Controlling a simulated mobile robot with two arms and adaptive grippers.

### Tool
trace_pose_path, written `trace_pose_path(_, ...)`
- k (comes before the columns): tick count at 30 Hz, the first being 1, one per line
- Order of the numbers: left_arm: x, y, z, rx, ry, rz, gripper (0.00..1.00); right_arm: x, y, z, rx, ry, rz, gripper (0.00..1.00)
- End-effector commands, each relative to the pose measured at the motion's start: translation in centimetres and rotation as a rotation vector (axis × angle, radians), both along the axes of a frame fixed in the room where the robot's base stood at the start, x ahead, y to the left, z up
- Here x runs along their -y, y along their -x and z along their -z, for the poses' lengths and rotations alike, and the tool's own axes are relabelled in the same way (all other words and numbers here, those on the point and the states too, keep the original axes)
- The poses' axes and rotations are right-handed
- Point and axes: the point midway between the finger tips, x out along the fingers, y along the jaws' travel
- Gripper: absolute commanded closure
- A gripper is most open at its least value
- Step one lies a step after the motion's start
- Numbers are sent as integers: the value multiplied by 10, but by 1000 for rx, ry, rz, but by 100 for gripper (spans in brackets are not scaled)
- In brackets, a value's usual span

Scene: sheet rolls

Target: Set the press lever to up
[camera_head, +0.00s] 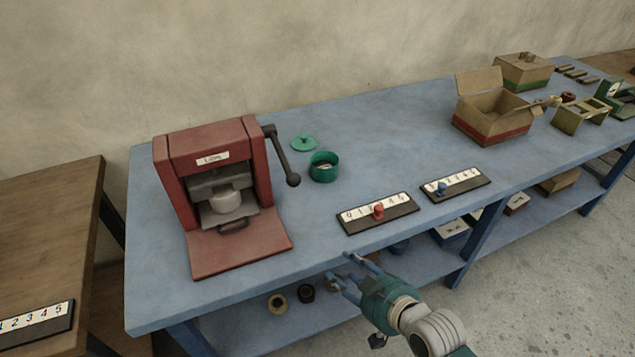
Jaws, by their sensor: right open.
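The red press (215,175) stands at the left end of the blue table, with a white cylindrical part inside it and a flat red plate in front. Its dark press lever (281,155) is on the press's right side. The lever slants down from its upper pivot to a round knob, so it points downward. My right gripper (343,269) is open and empty by the table's front edge, below and to the right of the lever and apart from it. My left gripper is not in view.
A green pot (323,167) and its green lid (305,143) sit close to the lever's right. Two numbered slider boards, one with a red peg (378,210) and one with a blue peg (441,187), lie near the front edge. An open cardboard box (492,112) stands farther right.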

Motion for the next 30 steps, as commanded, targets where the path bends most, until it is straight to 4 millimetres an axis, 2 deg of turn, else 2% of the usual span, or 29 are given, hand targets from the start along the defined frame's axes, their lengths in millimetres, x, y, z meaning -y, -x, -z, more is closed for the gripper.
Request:
trace_pose_path(1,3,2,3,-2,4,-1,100,-7,-10,-22,65,-22,-21,58)
trace_pose_path(6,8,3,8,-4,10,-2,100,-29,-31,-99,272,-109,-84,58)
trace_pose_path(9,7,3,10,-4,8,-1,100,-39,-35,-141,380,-159,-116,58)
trace_pose_path(12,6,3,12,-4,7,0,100,-45,-35,-172,458,-197,-138,58)
trace_pose_path(15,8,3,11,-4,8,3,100,-49,-37,-186,489,-215,-145,58)
trace_pose_path(19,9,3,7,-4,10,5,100,-57,-49,-188,492,-219,-144,58)
trace_pose_path(30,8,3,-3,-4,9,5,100,-95,-106,-188,489,-217,-145,58)
